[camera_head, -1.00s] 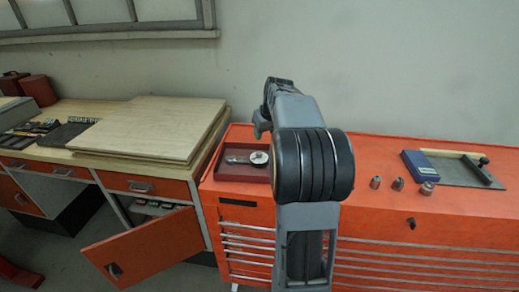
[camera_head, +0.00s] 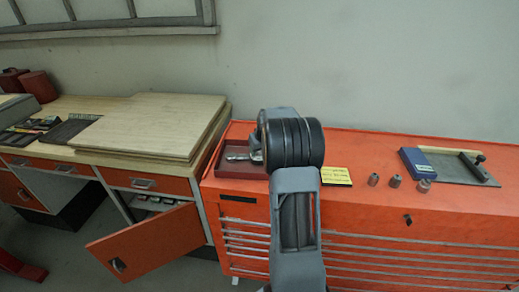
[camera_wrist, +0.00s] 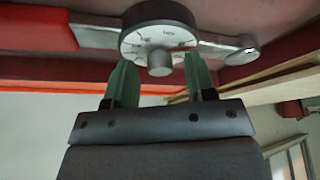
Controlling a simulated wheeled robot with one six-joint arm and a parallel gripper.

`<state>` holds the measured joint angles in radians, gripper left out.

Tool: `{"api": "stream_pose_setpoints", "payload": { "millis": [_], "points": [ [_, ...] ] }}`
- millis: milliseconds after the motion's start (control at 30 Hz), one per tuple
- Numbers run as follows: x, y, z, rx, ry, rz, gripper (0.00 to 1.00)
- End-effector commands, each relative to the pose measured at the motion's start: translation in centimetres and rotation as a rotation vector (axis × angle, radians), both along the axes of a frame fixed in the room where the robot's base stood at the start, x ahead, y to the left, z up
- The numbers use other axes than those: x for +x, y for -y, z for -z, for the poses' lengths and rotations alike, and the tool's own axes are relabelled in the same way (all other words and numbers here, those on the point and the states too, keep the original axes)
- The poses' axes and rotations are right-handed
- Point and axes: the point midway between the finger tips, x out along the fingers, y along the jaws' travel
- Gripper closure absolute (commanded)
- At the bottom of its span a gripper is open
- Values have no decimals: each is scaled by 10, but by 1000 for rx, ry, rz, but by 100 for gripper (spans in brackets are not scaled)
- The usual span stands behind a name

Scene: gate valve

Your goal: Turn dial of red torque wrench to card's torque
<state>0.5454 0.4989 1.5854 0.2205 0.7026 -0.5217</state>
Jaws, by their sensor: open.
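The torque wrench (camera_wrist: 222,45) has a red handle part, a silver shaft and a round white dial (camera_wrist: 133,41) with a grey knob (camera_wrist: 160,62) at its middle. In the head view only a silver part of the wrench (camera_head: 238,157) shows in the dark red tray (camera_head: 225,172); my arm hides the dial. My gripper (camera_wrist: 159,75) is open, with a green finger on either side of the knob in the wrist view; I cannot tell contact. The yellow card (camera_head: 336,176) lies on the orange chest right of my arm, its writing too small to read.
The orange tool chest (camera_head: 380,222) carries several small metal sockets (camera_head: 395,181), a blue box (camera_head: 415,162) and a grey tray (camera_head: 460,168) on its right. A wooden workbench (camera_head: 148,128) with an open orange door (camera_head: 147,240) stands on the left.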

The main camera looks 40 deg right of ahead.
Motion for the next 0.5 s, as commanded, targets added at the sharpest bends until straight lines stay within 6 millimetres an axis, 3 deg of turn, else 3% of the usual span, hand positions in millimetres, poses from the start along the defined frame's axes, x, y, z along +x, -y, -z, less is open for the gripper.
{"api": "stream_pose_setpoints", "payload": {
  "millis": [300,500],
  "points": [
    [1,0,1,0,1,0,51],
    [1,0,1,0,1,0,70]
  ]
}}
